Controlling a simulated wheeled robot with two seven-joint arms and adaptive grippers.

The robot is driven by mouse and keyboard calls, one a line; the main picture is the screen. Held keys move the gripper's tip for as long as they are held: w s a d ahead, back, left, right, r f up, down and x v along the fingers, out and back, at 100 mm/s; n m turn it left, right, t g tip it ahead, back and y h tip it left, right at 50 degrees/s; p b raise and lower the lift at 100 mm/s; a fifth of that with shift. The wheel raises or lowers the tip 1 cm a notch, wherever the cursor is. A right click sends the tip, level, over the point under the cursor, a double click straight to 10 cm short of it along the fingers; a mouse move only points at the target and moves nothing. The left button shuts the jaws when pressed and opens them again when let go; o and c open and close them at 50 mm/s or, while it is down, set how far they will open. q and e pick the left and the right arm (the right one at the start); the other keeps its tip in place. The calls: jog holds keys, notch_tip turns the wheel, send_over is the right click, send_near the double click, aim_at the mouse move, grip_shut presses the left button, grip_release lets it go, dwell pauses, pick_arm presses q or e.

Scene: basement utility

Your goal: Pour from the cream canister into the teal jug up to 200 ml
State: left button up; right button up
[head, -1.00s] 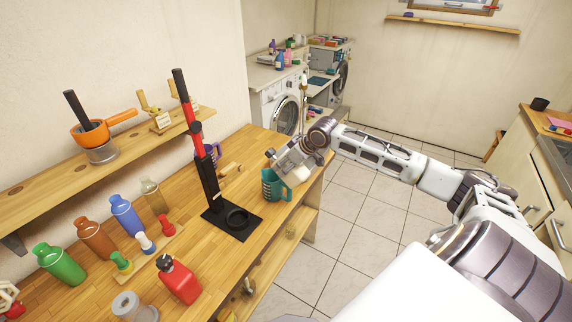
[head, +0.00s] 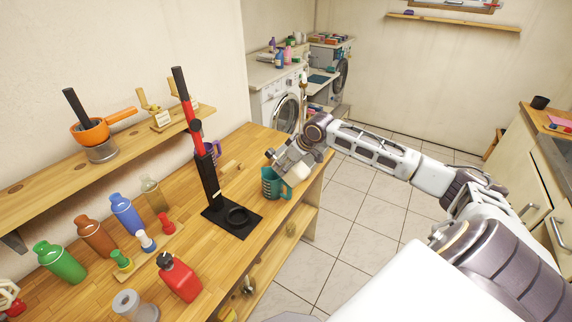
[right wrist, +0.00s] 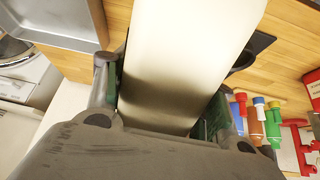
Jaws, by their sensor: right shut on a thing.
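The teal jug (head: 274,184) stands upright near the right edge of the wooden bench, its handle to the right. My right gripper (head: 286,160) is just above the jug and shut on the cream canister (head: 301,172). The canister is tilted, and the gripper partly hides it in the head view. In the right wrist view the canister (right wrist: 180,65) fills the space between the fingers. I cannot see its mouth, any stream, or the level in the jug. My left gripper is not in view.
A black and red stand (head: 212,180) is left of the jug on the bench. A red bottle (head: 179,278) and several coloured bottles, including a blue one (head: 126,215), stand nearer left. A shelf (head: 60,190) runs along the wall. Floor right of the bench is clear.

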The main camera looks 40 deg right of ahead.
jog(key=shift+w+f+g+h, duration=0.1)
jog(key=shift+f+g+h, duration=0.25)
jog(key=shift+g, duration=0.5)
jog(key=shift+w+f+g+h, duration=0.15)
jog(key=shift+f+g, duration=0.3)
jog(key=shift+g, duration=0.4)
dwell(2.5)
jog(key=shift+w+a+f+g, duration=0.1)
jog(key=shift+w+f+g, duration=0.05)
jog(key=shift+g, duration=0.35)
dwell(3.3)
